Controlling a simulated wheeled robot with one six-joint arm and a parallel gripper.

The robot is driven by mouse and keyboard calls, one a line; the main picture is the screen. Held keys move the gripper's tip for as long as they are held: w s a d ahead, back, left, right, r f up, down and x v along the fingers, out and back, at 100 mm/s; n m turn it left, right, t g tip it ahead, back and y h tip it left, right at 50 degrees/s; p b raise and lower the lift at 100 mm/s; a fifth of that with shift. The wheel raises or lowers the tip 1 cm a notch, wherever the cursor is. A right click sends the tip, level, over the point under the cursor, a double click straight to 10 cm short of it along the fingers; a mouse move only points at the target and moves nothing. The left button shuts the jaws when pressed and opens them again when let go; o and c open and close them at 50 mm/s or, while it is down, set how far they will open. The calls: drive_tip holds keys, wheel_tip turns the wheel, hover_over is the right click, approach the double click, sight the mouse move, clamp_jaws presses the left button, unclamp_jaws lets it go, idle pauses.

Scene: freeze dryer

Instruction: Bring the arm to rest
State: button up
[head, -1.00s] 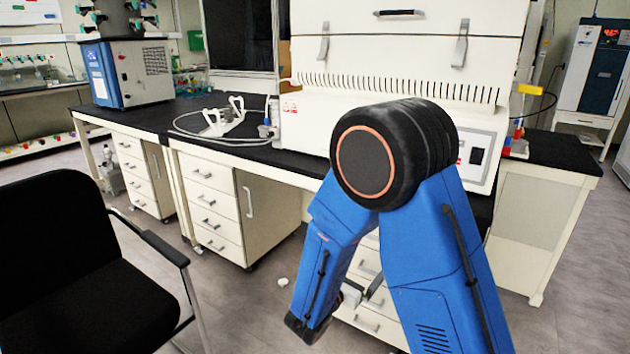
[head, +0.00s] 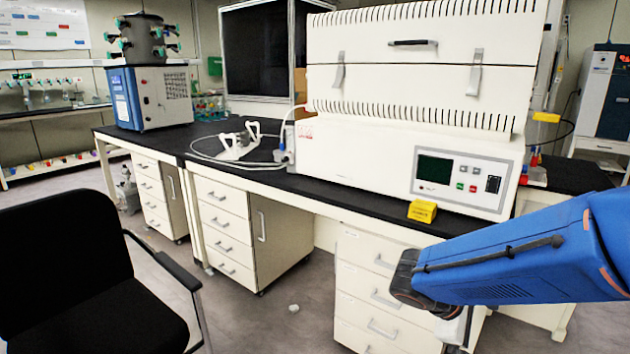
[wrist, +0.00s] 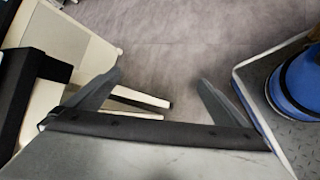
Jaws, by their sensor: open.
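My blue arm (head: 520,262) reaches in from the right edge of the head view, its forearm nearly level and its dark joint in front of the white drawers under the bench. My gripper shows in the wrist view (wrist: 157,88) with its two dark fingers spread wide apart. Nothing is between them; grey floor shows in the gap. In the head view the fingers cannot be made out below the arm.
A white freeze dryer unit (head: 350,150) stands on the black bench (head: 330,188), with a yellow block (head: 422,211) at its front edge. A black chair (head: 75,270) stands at left. Drawer cabinets (head: 225,225) are under the bench. Floor (head: 270,325) is open between.

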drive_tip(key=s+a+r+m+t+y, duration=0.3)
drive_tip(key=s+a+r+m+y, duration=0.2)
drive_tip(key=s+a+m+y, duration=0.2)
drive_tip(key=s+m+y, duration=0.2)
drive_tip(key=s+m, duration=0.1)
drive_tip(key=s, duration=0.1)
drive_tip(key=shift+s+a+r+t, duration=0.2)
drive_tip(key=shift+a+r+t, duration=0.1)
drive_tip(key=shift+a+t, duration=0.1)
idle(1.6)
